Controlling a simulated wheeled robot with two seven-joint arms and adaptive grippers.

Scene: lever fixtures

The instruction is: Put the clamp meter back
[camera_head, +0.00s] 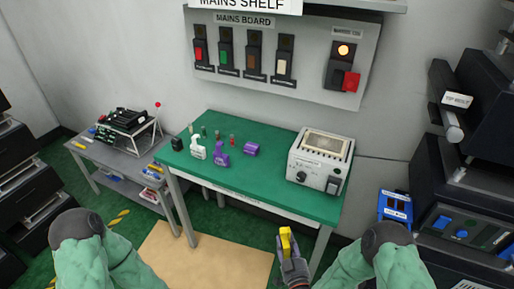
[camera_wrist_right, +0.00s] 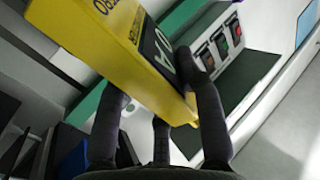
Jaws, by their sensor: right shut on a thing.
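The yellow clamp meter (camera_head: 286,241) is held up in front of the green table's front edge, toward the right. My right gripper (camera_head: 290,252) is shut on it. In the right wrist view the clamp meter (camera_wrist_right: 120,40) is a large yellow body with a dark display, tilted between the dark fingers of my right gripper (camera_wrist_right: 158,88). Part of its body runs out of that frame. My left gripper is not in view; only green-covered parts of my arm show at the lower left.
The green table (camera_head: 265,182) bears several white and purple items and a grey-white device (camera_head: 320,160) at its right end. The mains board (camera_head: 285,50) with several levers is on the wall behind. A grey side table (camera_head: 110,155) stands left; a blue box (camera_head: 396,207) is at right.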

